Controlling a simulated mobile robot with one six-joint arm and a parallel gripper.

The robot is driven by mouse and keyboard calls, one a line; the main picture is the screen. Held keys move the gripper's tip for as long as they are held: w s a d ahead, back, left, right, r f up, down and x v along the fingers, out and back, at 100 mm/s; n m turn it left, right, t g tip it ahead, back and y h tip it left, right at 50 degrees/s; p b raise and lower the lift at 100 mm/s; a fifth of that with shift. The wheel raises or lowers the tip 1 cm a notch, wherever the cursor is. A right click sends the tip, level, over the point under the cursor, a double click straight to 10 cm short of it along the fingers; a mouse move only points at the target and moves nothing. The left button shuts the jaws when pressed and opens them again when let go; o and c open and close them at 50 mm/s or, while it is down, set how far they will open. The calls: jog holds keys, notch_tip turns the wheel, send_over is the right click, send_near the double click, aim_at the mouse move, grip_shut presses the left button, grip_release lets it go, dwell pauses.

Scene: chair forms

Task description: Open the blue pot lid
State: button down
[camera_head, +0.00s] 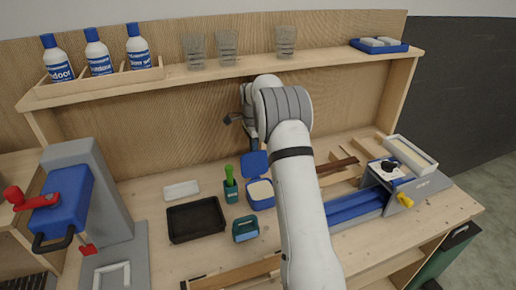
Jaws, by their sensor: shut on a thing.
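A small blue pot (260,204) stands near the middle of the bench, with its top uncovered and a pale cream surface showing inside. Its blue lid (254,164) is at the pot's back edge, raised and tilted away from the opening. I cannot tell whether the lid still touches the pot. My gripper (253,145) points down at the lid's upper edge and is shut on it. My own arm hides part of the gripper and the area right of the pot.
A green holder (231,192) with a green-handled tool stands left of the pot. A black tray (196,220) and a teal box (245,229) are close by. A blue-and-grey machine (70,205) stands left. Wood strips lie right. A shelf (200,72) with bottles and glasses runs above.

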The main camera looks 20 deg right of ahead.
jog(key=shift+w+f, duration=0.3)
jog(key=shift+w, duration=0.25)
jog(key=shift+w+f, duration=0.3)
jog(key=shift+w, duration=0.2)
jog(key=shift+w+a+r, duration=0.1)
jog(key=c, duration=1.9)
grip_release()
jog(key=shift+c, duration=0.2)
jog(key=shift+o, duration=0.7)
jog(key=shift+w, duration=0.2)
jog(key=o, duration=0.3)
jog(key=shift+f, duration=0.3)
